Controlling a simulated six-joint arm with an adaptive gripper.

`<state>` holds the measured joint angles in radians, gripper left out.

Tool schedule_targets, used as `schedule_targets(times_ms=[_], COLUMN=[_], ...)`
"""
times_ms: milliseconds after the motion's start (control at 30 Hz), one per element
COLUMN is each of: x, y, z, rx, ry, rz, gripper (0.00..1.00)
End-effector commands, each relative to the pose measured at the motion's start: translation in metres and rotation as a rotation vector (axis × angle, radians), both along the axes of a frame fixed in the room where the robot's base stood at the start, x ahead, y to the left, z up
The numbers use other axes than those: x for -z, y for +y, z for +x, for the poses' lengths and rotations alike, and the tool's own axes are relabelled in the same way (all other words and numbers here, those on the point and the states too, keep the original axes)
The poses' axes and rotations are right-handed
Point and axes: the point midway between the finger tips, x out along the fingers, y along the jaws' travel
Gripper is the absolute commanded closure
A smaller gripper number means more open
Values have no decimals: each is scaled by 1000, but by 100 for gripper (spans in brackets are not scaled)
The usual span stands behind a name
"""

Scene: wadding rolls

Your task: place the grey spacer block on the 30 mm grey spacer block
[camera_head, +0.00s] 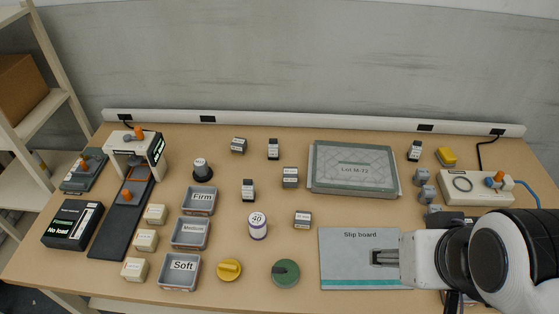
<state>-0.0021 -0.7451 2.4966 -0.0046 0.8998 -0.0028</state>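Several small grey blocks stand on the table, and their size marks are too small to read. Three plain grey blocks stand in a row at the right: a far one (422,176), a middle one (426,194) and a near one (433,210), partly hidden by my arm. Other small blocks with pale labels include one at centre (290,178) and one nearer the front (302,219). I cannot tell which is the 30 mm spacer block. My gripper (376,257) is over the slip board (345,272), apart from the blocks; its finger gap is unclear.
Grey bins labelled Firm (199,210), Medium (190,246) and Soft (179,284) stand left of centre. A white bottle (257,226), yellow knob (229,269) and green disc (286,273) stand between. A control box (475,190) is at right.

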Motion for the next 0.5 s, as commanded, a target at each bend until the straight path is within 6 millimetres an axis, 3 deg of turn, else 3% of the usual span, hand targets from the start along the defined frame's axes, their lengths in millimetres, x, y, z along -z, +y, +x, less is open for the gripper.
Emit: schedule_targets(times_ms=[267, 500], x=[-6, -15], y=[-6, -13], z=[20, 57], rx=[-80, -220], ry=[22, 56], rz=[-84, -225], gripper=[50, 50])
